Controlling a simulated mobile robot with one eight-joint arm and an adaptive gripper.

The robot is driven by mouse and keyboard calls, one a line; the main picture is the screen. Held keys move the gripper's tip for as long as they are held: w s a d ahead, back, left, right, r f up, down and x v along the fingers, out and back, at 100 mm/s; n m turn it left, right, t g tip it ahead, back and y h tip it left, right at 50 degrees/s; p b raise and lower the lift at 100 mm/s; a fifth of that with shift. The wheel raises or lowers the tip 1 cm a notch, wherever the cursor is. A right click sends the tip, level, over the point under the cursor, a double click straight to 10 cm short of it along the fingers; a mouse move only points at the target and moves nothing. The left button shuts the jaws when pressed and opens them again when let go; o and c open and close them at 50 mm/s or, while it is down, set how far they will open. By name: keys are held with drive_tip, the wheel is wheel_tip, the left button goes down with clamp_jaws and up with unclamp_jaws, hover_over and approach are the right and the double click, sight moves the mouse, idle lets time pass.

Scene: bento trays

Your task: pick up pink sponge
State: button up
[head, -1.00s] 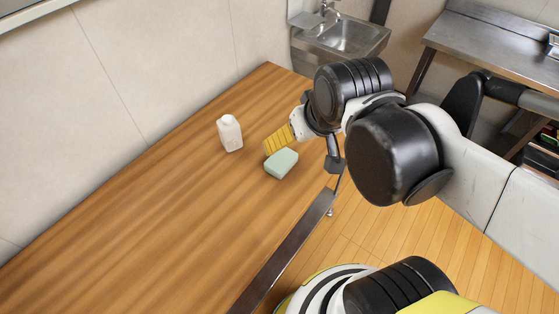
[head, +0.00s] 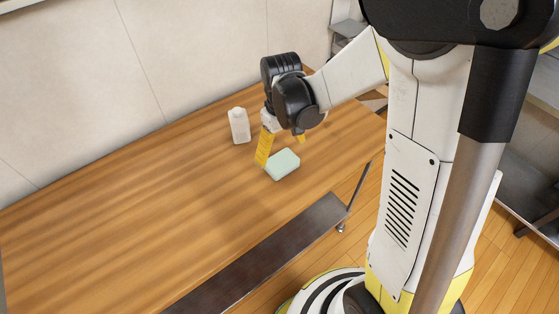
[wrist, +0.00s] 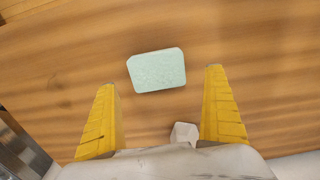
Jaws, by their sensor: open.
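The only sponge in view is pale mint green, not pink. This sponge (head: 283,164) lies flat on the wooden table, and it also shows in the wrist view (wrist: 157,70). My gripper (head: 281,152) is open above the table beside the sponge. In the wrist view the two yellow fingers of my gripper (wrist: 162,78) stand wide apart. The sponge lies beyond the fingertips, between their lines, and nothing is held. I see no pink sponge in any view.
A white bottle (head: 239,125) stands on the table (head: 120,220) to the left of my gripper; its top shows low in the wrist view (wrist: 184,133). A dark metal strip (head: 265,255) runs along the table's front edge. The table's left part is clear.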

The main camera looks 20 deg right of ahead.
sight(282, 161)
drive_tip(key=f+b, duration=0.1)
drive_tip(key=f, duration=0.2)
drive_tip(key=f+b, duration=0.2)
drive_tip(key=f, duration=0.2)
drive_tip(key=shift+w+d, duration=0.2)
drive_tip(key=shift+r, duration=0.1)
drive_tip(key=c, duration=0.6)
drive_tip(key=shift+c, duration=0.3)
drive_tip(key=shift+r+p, duration=0.35)
drive_tip(key=shift+r, duration=0.25)
drive_tip(key=r, duration=0.1)
drive_tip(key=r+p, duration=0.2)
drive_tip(key=r, duration=0.1)
drive_tip(key=shift+s+d, duration=0.35)
drive_tip(key=shift+s, duration=0.05)
drive_tip(key=s+d+r+p, duration=0.3)
drive_tip(key=s+d+r, duration=0.3)
drive_tip(key=s+d, duration=0.1)
drive_tip(key=shift+s, duration=0.5)
drive_tip(key=shift+f, duration=0.1)
